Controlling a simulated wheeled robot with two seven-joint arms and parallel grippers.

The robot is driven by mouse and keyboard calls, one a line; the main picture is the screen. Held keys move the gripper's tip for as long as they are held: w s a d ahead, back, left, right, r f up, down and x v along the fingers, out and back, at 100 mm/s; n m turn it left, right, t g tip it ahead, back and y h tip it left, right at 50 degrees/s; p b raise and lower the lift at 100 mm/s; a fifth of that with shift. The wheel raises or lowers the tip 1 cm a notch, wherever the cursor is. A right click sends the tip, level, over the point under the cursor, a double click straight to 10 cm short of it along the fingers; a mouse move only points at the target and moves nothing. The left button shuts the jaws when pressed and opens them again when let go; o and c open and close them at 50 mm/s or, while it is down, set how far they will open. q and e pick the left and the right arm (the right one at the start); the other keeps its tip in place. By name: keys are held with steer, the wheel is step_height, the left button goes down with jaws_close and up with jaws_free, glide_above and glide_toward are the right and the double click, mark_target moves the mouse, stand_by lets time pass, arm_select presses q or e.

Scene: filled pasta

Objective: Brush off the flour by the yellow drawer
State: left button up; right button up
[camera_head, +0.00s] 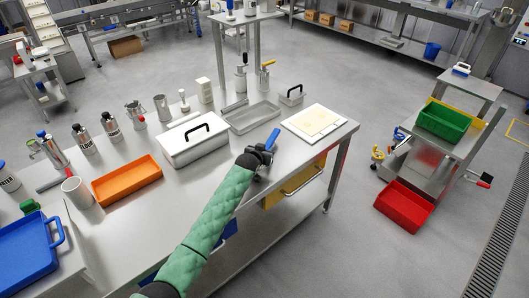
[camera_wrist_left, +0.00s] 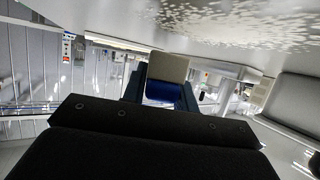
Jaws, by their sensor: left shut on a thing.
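My left gripper (camera_head: 262,158) is at the front of the steel table, close to the yellow drawer (camera_head: 292,186) under the tabletop. It is shut on a brush with a blue handle (camera_head: 271,140). In the left wrist view the brush shows as a blue part with a beige end (camera_wrist_left: 167,68) between my fingers. The flour (camera_wrist_left: 245,22) is a patch of white flecks on the tabletop in that view, apart from the beige end. I cannot make out the flour in the head view. My right gripper is not in view.
A white board with a pale dough sheet (camera_head: 314,121) lies right of my gripper. A white lidded box (camera_head: 193,143), a steel tray (camera_head: 250,117) and an orange tray (camera_head: 127,182) stand on the table. A cart with a green bin (camera_head: 441,121) stands apart at right.

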arm_select(q)
steer(key=shift+w+a+f, duration=0.1)
steer(key=shift+w+a, duration=0.3)
steer(key=shift+w, duration=0.1)
steer(key=shift+s+a+p, duration=0.5)
steer(key=shift+a, duration=0.15)
steer(key=shift+s+a+p, duration=0.5)
steer(key=shift+a, duration=0.25)
steer(key=shift+s+a+p, duration=0.5)
steer(key=shift+a, duration=0.2)
steer(key=shift+s+a+f+p, duration=0.1)
steer(key=shift+s+a+p, duration=0.45)
steer(key=shift+s+a, duration=0.3)
steer(key=shift+s+a+f+p, duration=0.1)
steer(key=shift+s+a+p, duration=0.5)
steer(key=shift+a, duration=0.45)
steer(key=shift+s+a+f, duration=0.1)
steer(key=shift+s+a, duration=0.2)
steer(key=shift+s+a+p, duration=0.4)
steer(key=shift+s+a, duration=0.1)
steer(key=shift+a, duration=0.2)
steer(key=shift+s+a+p, duration=0.4)
steer(key=shift+s+a, duration=0.05)
steer(key=shift+a, duration=0.2)
